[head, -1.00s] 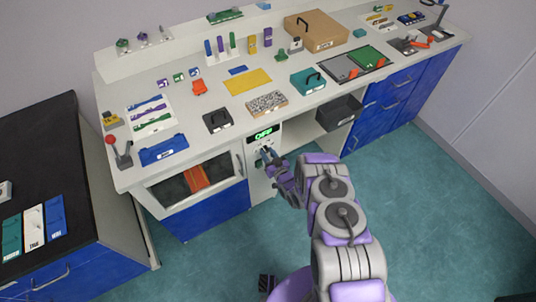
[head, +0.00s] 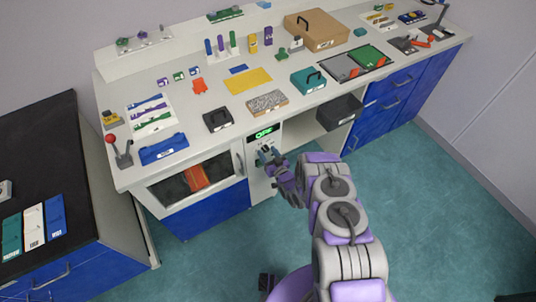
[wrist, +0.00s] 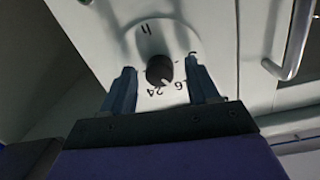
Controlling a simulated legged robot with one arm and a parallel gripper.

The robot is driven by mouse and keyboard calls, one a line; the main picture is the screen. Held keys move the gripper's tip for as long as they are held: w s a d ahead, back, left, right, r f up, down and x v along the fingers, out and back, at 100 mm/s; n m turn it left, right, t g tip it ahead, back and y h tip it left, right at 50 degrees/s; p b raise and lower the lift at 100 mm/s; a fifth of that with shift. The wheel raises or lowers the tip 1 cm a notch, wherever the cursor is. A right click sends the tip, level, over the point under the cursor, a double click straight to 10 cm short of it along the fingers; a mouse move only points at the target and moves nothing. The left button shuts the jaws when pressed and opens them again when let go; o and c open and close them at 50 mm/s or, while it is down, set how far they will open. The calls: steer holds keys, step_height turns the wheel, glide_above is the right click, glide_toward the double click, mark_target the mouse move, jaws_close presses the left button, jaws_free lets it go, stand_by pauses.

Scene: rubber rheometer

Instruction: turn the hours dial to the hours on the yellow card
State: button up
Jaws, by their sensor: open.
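My gripper (wrist: 161,88) is open, with one finger to the left of the knob and one to the right, gaps showing on both sides. In the head view my gripper (head: 266,158) is at the panel below the green-lit display (head: 263,133), hiding the dial. A flat yellow sheet (head: 248,80) lies on the bench top; no writing on it is readable.
A glass-fronted oven (head: 194,179) is left of the panel, with a vertical handle (head: 239,164). A curved metal handle (wrist: 294,45) shows right of the dial. An open shelf with a dark bin (head: 340,112) is to the right.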

steer(key=shift+d, duration=0.1)
steer(key=f+p+v, duration=0.1)
steer(key=p+v, duration=0.2)
steer(key=v, duration=1.4)
steer(key=shift+r+p, duration=0.4)
